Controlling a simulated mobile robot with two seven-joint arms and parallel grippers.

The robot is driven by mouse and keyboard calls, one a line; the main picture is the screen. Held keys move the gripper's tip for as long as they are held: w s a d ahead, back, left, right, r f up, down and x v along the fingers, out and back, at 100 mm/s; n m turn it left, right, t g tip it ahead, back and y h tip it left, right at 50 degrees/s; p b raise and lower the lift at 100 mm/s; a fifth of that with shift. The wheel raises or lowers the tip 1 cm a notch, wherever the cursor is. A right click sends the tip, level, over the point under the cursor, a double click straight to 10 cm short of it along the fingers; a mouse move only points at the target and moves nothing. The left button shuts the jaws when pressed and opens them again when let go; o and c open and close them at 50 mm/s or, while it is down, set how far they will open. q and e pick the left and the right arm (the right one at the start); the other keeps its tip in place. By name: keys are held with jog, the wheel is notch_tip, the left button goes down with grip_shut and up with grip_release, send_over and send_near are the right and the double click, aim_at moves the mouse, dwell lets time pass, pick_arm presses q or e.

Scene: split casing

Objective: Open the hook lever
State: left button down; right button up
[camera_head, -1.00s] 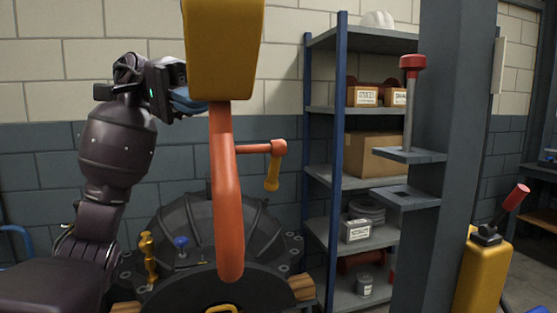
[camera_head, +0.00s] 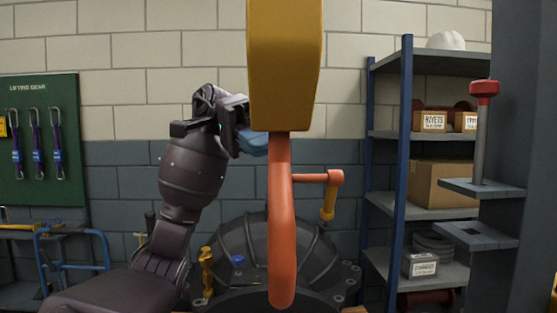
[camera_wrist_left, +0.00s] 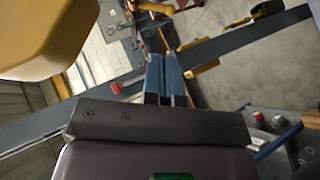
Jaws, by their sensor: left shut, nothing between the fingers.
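A yellow hoist block (camera_head: 285,65) hangs in the middle of the head view, with an orange hook (camera_head: 281,230) below it, seen edge-on. A short orange arm (camera_head: 312,178) sticks out to the right of the hook and ends in a hanging yellow handle (camera_head: 328,205), which looks like the hook lever. My left gripper (camera_head: 255,143) is just left of the block's lower edge, partly hidden behind it. Its blue fingers (camera_wrist_left: 164,65) are together and empty in the left wrist view, where the yellow block (camera_wrist_left: 45,35) fills the upper left. My right gripper is not in view.
A dark ribbed casing (camera_head: 235,255) stands below and behind the hook. A blue-posted shelf (camera_head: 403,170) with boxes and a grey column (camera_head: 520,150) are on the right. A green lifting-gear board (camera_head: 45,135) hangs on the left wall, above a blue frame (camera_head: 75,255).

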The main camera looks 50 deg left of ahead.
aim_at(326, 201)
pick_arm(q)
jog(key=p+x, duration=0.1)
jog(key=x, duration=1.2)
jog(key=shift+r, duration=0.1)
